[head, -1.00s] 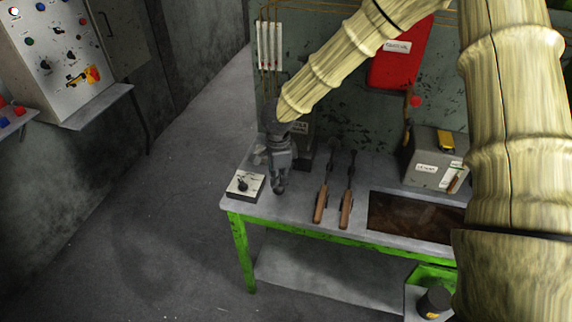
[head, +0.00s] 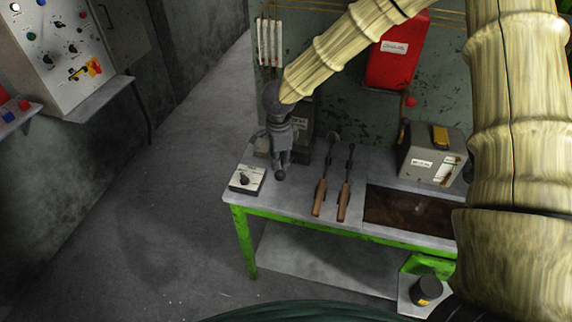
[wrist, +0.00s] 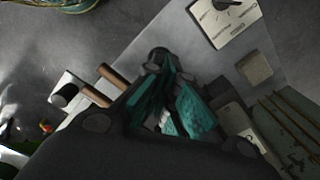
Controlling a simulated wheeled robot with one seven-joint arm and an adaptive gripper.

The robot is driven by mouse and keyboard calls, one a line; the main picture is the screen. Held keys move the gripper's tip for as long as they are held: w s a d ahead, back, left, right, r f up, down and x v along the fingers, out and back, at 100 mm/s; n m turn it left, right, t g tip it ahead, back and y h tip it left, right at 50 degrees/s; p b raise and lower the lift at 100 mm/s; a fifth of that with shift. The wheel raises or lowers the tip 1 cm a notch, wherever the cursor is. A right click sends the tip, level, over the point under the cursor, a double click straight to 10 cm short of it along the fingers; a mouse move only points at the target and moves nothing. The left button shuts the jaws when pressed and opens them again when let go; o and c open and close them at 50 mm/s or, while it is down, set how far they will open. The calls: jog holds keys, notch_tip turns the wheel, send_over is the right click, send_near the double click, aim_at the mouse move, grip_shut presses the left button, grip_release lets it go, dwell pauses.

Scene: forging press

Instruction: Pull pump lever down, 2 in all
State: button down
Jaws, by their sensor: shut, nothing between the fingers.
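My gripper (head: 282,160) points down over the left part of the workbench (head: 285,201), in front of a dark labelled unit (head: 301,126). Its fingers, with teal pads, are shut and empty. A dark round knob (wrist: 158,55) shows at the fingertips in the wrist view, and a dark ball (head: 280,174) shows below the gripper in the head view. It may be the pump lever's end; I cannot tell whether the fingers touch it. The lever's shaft is hidden behind the gripper.
A small dial box (head: 247,180) sits at the bench's left corner. Two wooden-handled tools (head: 319,197) (head: 343,204) lie to the gripper's right. Beyond them are a dark recess (head: 405,213) and a grey box (head: 424,160). A control panel (head: 60,55) is far left.

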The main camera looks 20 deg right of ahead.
aim_at(279, 174)
jog(key=shift+s+a+f+b, duration=0.2)
jog(key=shift+f+b, duration=0.3)
jog(key=shift+f, duration=0.85)
jog(key=shift+s+a+f+b, duration=0.15)
jog(key=shift+s+f+b, duration=0.3)
jog(key=shift+f, duration=0.9)
jog(key=shift+s+a+f+b, duration=0.15)
jog(key=shift+f+b, duration=0.45)
jog(key=shift+f, duration=0.75)
jog(key=shift+f, duration=0.1)
jog(key=shift+f+b, duration=0.5)
jog(key=shift+f, duration=0.8)
jog(key=r+p, duration=0.3)
jog(key=p, duration=0.1)
jog(key=r+p, duration=0.2)
jog(key=shift+w+d+r, duration=0.25)
jog(key=shift+w+r, duration=0.1)
jog(key=shift+w+d+r, duration=0.1)
jog(key=shift+w+r, duration=0.05)
jog(key=shift+r, duration=0.75)
jog(key=shift+w+d+r, duration=0.1)
jog(key=shift+w+r, duration=0.05)
jog(key=shift+r, duration=0.7)
jog(key=shift+w+d+r, duration=0.1)
jog(key=shift+w+r, duration=0.05)
jog(key=shift+r, duration=0.75)
